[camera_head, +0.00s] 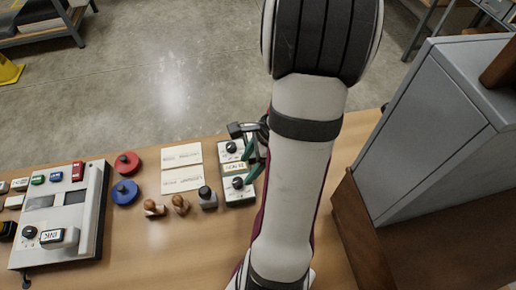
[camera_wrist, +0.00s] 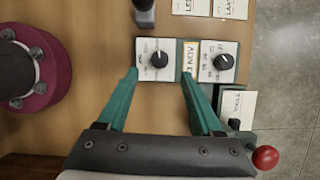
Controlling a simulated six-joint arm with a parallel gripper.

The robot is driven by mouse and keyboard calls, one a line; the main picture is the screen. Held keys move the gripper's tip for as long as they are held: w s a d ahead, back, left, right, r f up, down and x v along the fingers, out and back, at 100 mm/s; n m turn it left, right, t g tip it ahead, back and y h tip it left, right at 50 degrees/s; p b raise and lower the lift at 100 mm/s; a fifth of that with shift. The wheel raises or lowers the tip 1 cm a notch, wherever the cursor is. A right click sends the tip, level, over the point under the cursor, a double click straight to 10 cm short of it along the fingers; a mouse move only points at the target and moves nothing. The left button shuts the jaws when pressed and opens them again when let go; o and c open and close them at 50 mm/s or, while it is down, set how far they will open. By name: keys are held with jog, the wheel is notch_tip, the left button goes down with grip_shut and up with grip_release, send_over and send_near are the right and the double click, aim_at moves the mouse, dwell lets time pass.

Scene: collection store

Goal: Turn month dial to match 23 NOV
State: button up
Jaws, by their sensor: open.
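Two pale dial plates on a dark green base stand on the wooden table, with a yellow-edged label (camera_wrist: 190,58) between them that seems to read NOV. In the wrist view, the left dial (camera_wrist: 159,59) has a round black knob with a white pointer line; its plate lettering is too small to read surely. The right dial (camera_wrist: 223,62) has numbers around it. They also show in the head view as the near dial (camera_head: 238,182) and far dial (camera_head: 231,147). My gripper (camera_wrist: 159,72) is open, its green fingers on either side of the left dial; it also shows in the head view (camera_head: 248,167).
A dark-handled stamp (camera_head: 207,197), two wooden-handled stamps (camera_head: 180,204), red (camera_head: 127,163) and blue (camera_head: 125,191) round pads and paper cards (camera_head: 182,179) lie left of the dials. A white device (camera_head: 70,215) stands further left. A grey cabinet (camera_head: 435,125) stands right.

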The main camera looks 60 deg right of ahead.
jog(key=v, duration=0.9)
jog(key=shift+d+r, duration=0.1)
jog(key=shift+d, duration=0.05)
jog(key=w+a+r+n+g, duration=0.2)
jog(key=w+a+n, duration=0.2)
jog(key=a+n, duration=0.45)
jog(key=s+a+n, duration=0.3)
jog(key=a+n, duration=0.4)
jog(key=a, duration=0.1)
jog(key=s+a+r+n+g+h, duration=0.1)
jog(key=s+a+n, duration=0.2)
jog(key=a+n, duration=0.3)
jog(key=a, duration=0.2)
jog(key=shift+s+a+r+n+g, duration=0.25)
jog(key=shift+a+r+n+g, duration=0.05)
jog(key=shift+a+r+n, duration=0.1)
